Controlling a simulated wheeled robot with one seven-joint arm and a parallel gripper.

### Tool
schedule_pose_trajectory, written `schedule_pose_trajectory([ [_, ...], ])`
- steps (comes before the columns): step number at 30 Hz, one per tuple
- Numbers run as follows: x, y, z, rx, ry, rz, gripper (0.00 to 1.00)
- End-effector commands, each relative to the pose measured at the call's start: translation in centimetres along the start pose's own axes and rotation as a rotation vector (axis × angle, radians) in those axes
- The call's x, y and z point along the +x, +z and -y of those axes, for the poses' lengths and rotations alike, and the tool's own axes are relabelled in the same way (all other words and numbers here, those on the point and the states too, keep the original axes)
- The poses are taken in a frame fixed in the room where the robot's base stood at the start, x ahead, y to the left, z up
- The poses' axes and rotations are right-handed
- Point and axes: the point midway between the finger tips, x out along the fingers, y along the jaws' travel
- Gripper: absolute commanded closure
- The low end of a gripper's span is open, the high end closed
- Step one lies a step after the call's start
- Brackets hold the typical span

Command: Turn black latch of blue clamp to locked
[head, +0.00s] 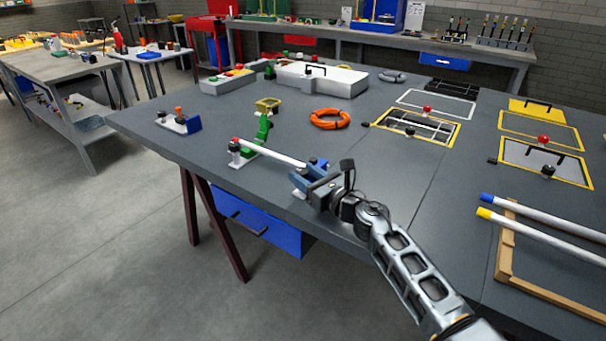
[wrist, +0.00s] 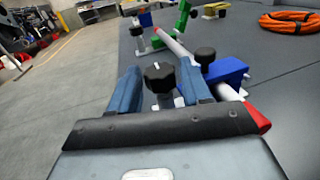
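The blue clamp (wrist: 228,70) is at the table's front edge, right of my fingers in the wrist view; it also shows in the head view (head: 318,164), partly hidden by my gripper. A white tube (wrist: 172,45) with a red end (wrist: 256,118) runs through it. A black star-shaped knob (wrist: 159,78) stands upright on a post between my fingers. A second black knob (wrist: 205,56) is by the blue block. My gripper (wrist: 160,72) is open, its blue fingers on either side of the star knob, with gaps visible. In the head view my gripper (head: 306,180) covers the knob.
The tube's other end rests at a white-based stand (head: 236,153) beside a green clamp (head: 264,126). An orange ring (head: 329,119) lies behind. Another blue clamp unit (head: 182,122) stands at the left. The grey tabletop (head: 400,170) is bare right of my gripper.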

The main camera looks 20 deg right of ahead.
Motion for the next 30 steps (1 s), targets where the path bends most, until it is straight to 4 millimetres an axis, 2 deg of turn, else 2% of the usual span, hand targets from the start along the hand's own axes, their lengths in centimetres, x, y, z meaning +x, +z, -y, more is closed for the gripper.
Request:
schedule_pose_trajectory([
  [2,0.01,0.01,-0.01,0.0,0.0,0.0,0.58],
  [13,0.02,0.03,-0.02,0.0,0.0,0.0,0.94],
  [30,0.04,0.14,-0.32,0.001,-0.116,0.001,0.94],
])
